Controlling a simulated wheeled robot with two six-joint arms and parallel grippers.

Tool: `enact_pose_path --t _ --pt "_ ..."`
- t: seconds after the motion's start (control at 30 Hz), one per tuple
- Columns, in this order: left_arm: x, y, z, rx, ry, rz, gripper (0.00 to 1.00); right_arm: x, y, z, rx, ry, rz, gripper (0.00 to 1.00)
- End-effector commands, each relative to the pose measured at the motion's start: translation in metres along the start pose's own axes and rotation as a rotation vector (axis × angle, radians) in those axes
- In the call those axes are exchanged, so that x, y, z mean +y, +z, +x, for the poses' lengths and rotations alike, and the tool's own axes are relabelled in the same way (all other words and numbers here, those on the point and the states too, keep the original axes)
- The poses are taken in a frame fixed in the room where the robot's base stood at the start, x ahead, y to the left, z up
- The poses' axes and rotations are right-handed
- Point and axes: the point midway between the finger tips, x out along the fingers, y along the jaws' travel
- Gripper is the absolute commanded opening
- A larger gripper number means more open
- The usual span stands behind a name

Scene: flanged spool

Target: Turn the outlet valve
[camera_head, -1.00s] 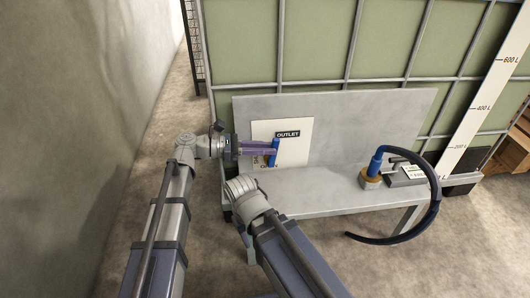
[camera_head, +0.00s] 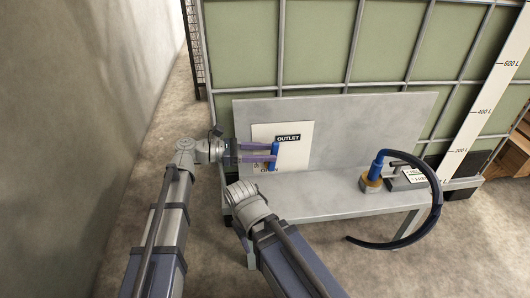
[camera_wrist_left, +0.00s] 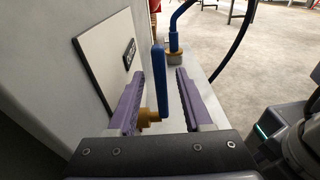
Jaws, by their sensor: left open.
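The outlet valve has a flat blue handle (camera_head: 275,155), standing upright in front of a white panel (camera_head: 298,140) with an OUTLET label (camera_head: 288,138). My left gripper (camera_head: 272,152) reaches it from the left with its purple fingers apart. In the left wrist view the blue handle (camera_wrist_left: 159,80) stands between the open purple fingers (camera_wrist_left: 160,85), with gaps on both sides. The brass valve stem (camera_wrist_left: 148,118) shows at the handle's lower left. My right arm shows in the head view, but its gripper does not.
A grey bench (camera_head: 330,200) with a back plate (camera_head: 375,130) stands before a caged green tank (camera_head: 310,50). On its right sit a brass fitting with a blue pipe (camera_head: 376,165) and a dark hose (camera_head: 436,205). A wall (camera_head: 80,120) rises on the left.

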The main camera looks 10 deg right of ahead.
Motion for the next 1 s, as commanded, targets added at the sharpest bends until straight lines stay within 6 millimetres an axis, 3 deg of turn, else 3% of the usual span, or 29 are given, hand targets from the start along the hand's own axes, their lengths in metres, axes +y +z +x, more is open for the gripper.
enact_pose_path --t 0.17,0.6,1.0 --pt "0.001 0.001 -0.008 0.000 0.003 0.000 0.50 0.000 0.000 -0.001 0.000 0.000 0.000 0.50" --pt "0.001 0.000 -0.071 0.000 0.001 0.000 0.50 0.001 0.000 -0.009 0.000 0.000 0.000 0.50" --pt "0.000 0.000 -0.078 0.000 0.000 0.000 0.50 0.001 0.000 -0.009 0.000 0.000 0.000 0.50"
